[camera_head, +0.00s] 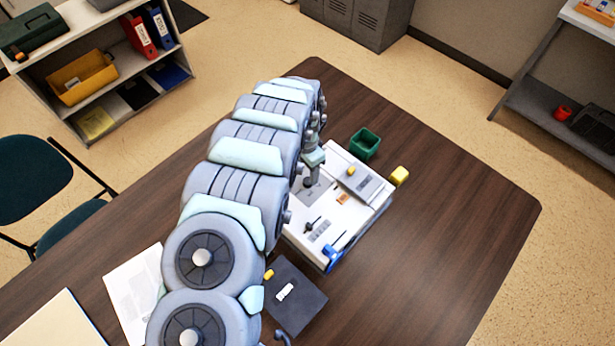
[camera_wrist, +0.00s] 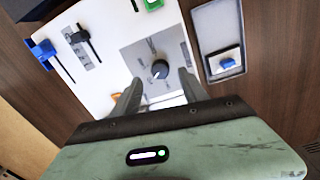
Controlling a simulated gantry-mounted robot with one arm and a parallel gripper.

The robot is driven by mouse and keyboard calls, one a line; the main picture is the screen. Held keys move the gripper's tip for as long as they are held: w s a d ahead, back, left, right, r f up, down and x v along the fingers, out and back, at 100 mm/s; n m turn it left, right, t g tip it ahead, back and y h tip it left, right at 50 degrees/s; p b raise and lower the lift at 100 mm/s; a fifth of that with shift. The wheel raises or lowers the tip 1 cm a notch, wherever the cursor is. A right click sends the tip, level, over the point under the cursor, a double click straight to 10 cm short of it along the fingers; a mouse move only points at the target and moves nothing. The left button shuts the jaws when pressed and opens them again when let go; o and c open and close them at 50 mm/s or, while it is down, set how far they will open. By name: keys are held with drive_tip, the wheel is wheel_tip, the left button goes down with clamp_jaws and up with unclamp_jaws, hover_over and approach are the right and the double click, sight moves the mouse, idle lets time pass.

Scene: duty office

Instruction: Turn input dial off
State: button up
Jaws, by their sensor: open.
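The input dial (camera_wrist: 160,69) is a round black knob with a pale pointer mark, on a grey square plate (camera_wrist: 133,56) with dark markings around it. The plate is part of a white panel (camera_head: 298,238) on the table; the panel also shows in the wrist view (camera_wrist: 107,68). My gripper (camera_head: 311,181) is over the grey plate in the head view, where the dial cannot be made out. In the wrist view my gripper (camera_wrist: 160,79) is open, with one finger on each side of the dial. I cannot tell whether the fingers touch it.
The panel also has a black lever (camera_head: 312,224), a blue part (camera_head: 332,254) and a grey framed section (camera_head: 365,186). A green bin (camera_head: 365,142) stands behind it and a yellow part (camera_head: 399,175) is at its right. The table's right side (camera_head: 460,230) is clear.

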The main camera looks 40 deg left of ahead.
sight(308, 180)
drive_tip(key=shift+d+f, duration=0.1)
drive_tip(key=shift+f, duration=2.1)
clamp_jaws()
